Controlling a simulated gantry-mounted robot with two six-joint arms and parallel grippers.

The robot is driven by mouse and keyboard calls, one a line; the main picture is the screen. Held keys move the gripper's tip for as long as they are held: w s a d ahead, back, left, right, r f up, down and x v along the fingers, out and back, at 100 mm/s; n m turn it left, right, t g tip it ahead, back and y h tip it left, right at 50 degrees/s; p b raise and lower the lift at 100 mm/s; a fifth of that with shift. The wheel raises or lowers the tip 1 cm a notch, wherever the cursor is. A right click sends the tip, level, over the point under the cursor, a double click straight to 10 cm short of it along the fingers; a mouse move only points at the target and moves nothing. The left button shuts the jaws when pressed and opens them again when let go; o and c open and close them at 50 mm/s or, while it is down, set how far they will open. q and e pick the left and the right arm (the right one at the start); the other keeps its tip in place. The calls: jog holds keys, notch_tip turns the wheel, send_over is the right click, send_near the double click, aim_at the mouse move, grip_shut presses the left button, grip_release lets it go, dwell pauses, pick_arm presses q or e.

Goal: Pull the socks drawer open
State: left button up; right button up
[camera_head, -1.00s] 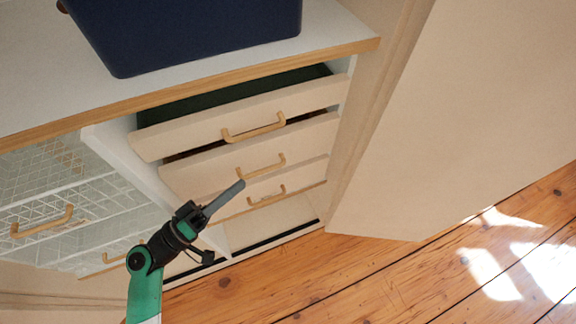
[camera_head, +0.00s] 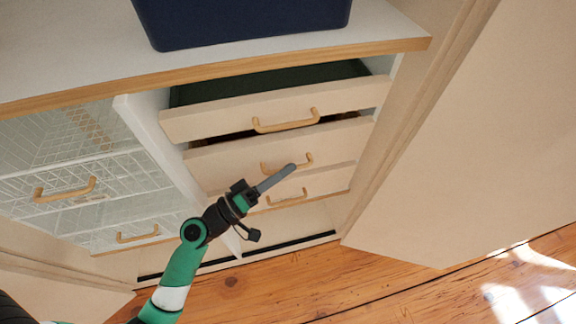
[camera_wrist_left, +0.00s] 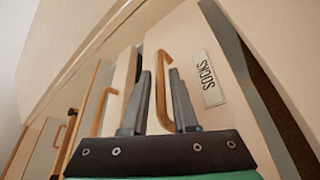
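The socks drawer (camera_head: 225,160) is the middle one of three pale wooden drawers, and it stands a little out with a narrow dark gap above it. Its SOCKS label (camera_wrist_left: 208,78) shows in the left wrist view, beside its wooden bar handle (camera_wrist_left: 162,62). My left gripper (camera_head: 292,167) is at this handle in the head view and overlaps it. In the left wrist view its two fingers (camera_wrist_left: 160,74) are apart, with the handle between them. I cannot tell whether either finger touches it. My right gripper is not in view.
The top drawer (camera_head: 350,97) stands partly out above. The bottom drawer (camera_head: 330,180) is below. Wire baskets (camera_head: 130,180) are to the left, behind a white divider. A dark blue bin (camera_head: 245,22) sits on the top. A wooden door (camera_head: 470,150) stands open at right.

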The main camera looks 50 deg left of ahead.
pick_arm(q)
jog(key=shift+w+d+r, duration=0.1)
jog(key=shift+w+r, duration=0.05)
jog(key=shift+w, duration=0.45)
grip_shut()
dwell(1.0)
